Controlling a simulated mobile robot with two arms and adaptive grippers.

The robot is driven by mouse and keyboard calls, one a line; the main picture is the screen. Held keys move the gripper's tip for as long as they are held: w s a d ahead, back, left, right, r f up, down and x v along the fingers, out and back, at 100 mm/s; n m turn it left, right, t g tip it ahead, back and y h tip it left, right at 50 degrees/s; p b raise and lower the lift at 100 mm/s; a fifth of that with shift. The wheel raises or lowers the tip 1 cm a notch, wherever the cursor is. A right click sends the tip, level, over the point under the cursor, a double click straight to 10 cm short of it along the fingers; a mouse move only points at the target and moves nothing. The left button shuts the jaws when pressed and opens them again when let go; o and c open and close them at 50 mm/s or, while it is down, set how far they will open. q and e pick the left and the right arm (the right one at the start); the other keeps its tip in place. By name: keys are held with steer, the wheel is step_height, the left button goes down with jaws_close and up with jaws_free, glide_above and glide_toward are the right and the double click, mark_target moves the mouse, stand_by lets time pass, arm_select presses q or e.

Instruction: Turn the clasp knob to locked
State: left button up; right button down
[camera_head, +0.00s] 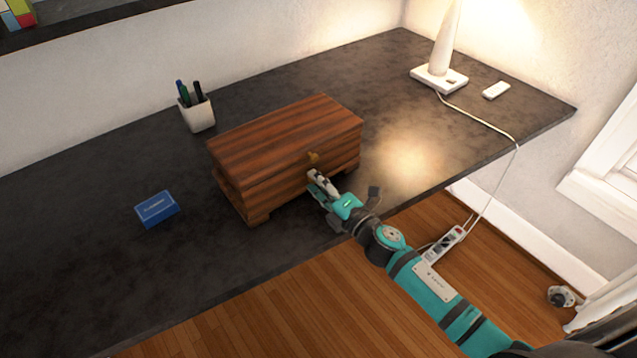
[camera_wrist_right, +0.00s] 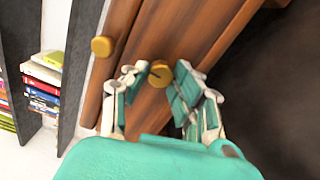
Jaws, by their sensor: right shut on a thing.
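A wooden chest (camera_head: 270,145) with a striped brown lid stands shut on the dark desk. The clasp knob (camera_wrist_right: 160,73), round and brass with a dark mark on its face, is on the chest's front in the wrist view. My right gripper (camera_head: 314,177) is at the chest's front, hiding this knob in the head view. In the wrist view its fingers (camera_wrist_right: 163,76) are on either side of the knob and shut on it. A second brass knob (camera_wrist_right: 102,46) sits higher on the chest and shows above the gripper in the head view (camera_head: 313,157). My left gripper is not in view.
A white pen cup (camera_head: 198,115) stands behind the chest and a blue box (camera_head: 157,208) lies left of it. A lamp (camera_head: 439,77) and a small white remote-like object (camera_head: 496,90) are at the back right. The desk right of the chest is clear.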

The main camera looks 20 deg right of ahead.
steer(key=shift+f, duration=0.15)
steer(key=c, duration=1.1)
jaws_free()
steer(key=shift+o, duration=0.2)
steer(key=v, duration=1.2)
